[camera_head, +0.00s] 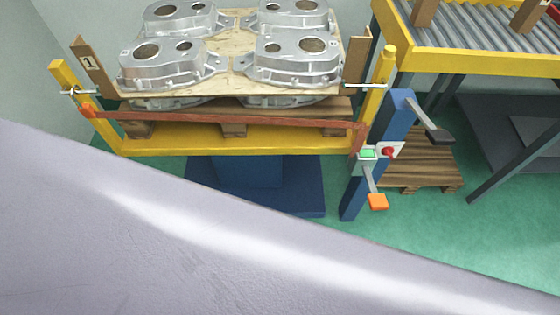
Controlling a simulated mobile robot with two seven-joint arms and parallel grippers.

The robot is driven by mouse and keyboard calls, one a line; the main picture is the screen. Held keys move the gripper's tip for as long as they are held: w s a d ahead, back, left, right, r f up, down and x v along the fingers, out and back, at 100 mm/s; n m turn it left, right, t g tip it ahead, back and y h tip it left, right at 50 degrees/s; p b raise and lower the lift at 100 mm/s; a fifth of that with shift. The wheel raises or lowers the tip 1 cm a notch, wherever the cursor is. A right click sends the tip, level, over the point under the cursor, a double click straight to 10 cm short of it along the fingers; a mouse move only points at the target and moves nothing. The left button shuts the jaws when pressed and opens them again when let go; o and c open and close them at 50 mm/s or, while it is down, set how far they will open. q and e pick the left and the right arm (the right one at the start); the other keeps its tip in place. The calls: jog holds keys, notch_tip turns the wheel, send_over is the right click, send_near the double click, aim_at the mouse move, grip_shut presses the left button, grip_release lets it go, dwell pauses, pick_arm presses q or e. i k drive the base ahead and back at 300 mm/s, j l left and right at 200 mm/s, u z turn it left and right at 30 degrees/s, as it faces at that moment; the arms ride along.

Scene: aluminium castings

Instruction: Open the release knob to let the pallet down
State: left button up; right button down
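The wooden pallet (234,130) sits on a yellow lift frame (215,143) and carries several grey aluminium castings (292,62) with a wooden sheet between layers. A blue post (389,130) stands at the frame's right. It bears a small panel with a green button (367,153) and a red knob (388,152). A lever with an orange end (377,201) sticks out below, and one with a black end (438,137) to the right. I cannot tell for sure which is the release knob. Neither gripper is in view.
A large grey surface, apparently my own arm, covers the lower left. A red bar (230,118) crosses the frame's front. A yellow roller conveyor (480,62) stands at upper right, with an empty wooden pallet (415,160) below.

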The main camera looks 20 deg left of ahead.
aim_at(387, 152)
jog(key=i+l, duration=0.1)
jog(key=l, duration=0.85)
jog(key=i+l+u, duration=0.15)
jog(key=l, duration=1.7)
jog(key=i+u, duration=0.05)
jog(key=i, duration=0.05)
